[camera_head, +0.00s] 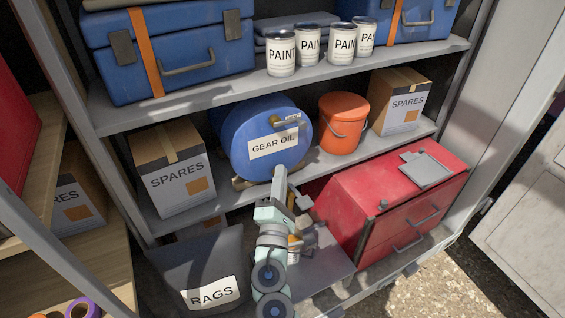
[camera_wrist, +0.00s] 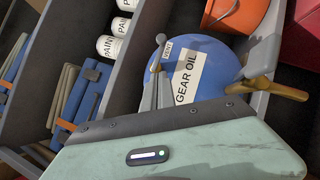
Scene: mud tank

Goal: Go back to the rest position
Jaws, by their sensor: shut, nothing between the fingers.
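My gripper (camera_head: 281,174) is shut and empty. In the head view its tip points up in front of the lower part of the blue gear oil drum (camera_head: 242,160), and I cannot tell whether it touches the drum. In the wrist view my gripper (camera_wrist: 159,45) shows as narrow grey fingers against the drum (camera_wrist: 208,50), beside its white label.
Orange bucket (camera_head: 343,130) and spares boxes (camera_head: 172,178) flank the drum on the middle shelf. Paint cans (camera_head: 281,55) and blue cases (camera_head: 165,50) stand above. A rags bin (camera_head: 205,262) and red cabinet (camera_head: 390,200) sit low on either side of my arm. Floor shows at lower right.

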